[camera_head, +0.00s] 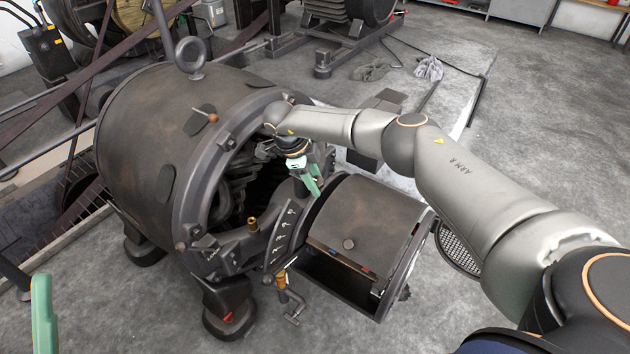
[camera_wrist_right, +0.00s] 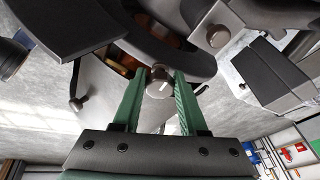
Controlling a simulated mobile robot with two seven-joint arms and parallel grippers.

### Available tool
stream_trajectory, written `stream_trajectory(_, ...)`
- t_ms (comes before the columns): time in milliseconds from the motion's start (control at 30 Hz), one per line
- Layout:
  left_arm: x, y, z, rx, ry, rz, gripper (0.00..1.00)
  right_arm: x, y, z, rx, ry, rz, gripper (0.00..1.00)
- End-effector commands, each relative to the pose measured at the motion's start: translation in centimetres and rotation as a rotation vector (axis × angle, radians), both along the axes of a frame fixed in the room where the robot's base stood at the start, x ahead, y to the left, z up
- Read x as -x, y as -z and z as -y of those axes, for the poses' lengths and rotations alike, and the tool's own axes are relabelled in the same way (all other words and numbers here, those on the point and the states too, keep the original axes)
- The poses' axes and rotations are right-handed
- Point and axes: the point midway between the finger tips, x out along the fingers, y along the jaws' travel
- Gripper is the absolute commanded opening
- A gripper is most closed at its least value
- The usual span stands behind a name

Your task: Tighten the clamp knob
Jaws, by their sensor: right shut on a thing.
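The clamp knob (camera_wrist_right: 158,85), a round grey-brown metal knob with a pale line on its face, shows in the right wrist view between the two green fingers of my right gripper (camera_wrist_right: 159,76). The fingers are shut on its sides. In the head view my right gripper (camera_head: 308,180) reaches in at the right edge of the large brown dynamo housing (camera_head: 150,130); its fingers and wrist hide the knob there. Of my left gripper, only a green finger (camera_head: 44,315) shows at the lower left of the head view, away from the dynamo; its opening cannot be told.
An open-fronted dark box with a curved lid (camera_head: 365,225) stands right of the housing. A brass-tipped post (camera_head: 252,225) and a brass-handled crank (camera_head: 283,282) stick out near the front. The right-hand floor is mostly clear.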

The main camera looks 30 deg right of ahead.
Motion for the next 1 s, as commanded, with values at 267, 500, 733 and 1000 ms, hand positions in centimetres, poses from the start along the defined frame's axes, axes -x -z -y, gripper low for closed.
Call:
stream_trajectory(267,0.0,0.0,0.0,0.001,0.001,0.0,0.68,0.0,0.0,0.1,0.001,-0.001,0.0,0.51)
stream_trajectory(500,0.0,0.0,0.0,0.001,0.001,0.0,0.68,0.0,-0.1,0.0,0.0,-0.002,0.0,0.52)
stream_trajectory(733,0.0,-0.9,0.0,-0.004,-0.002,0.003,0.68,-0.3,-2.3,-0.7,-0.001,-0.004,0.003,0.52)
stream_trajectory(1000,0.1,-2.8,-0.1,-0.018,-0.022,0.026,0.68,-0.8,-8.0,-2.7,0.0,-0.003,0.003,0.52)
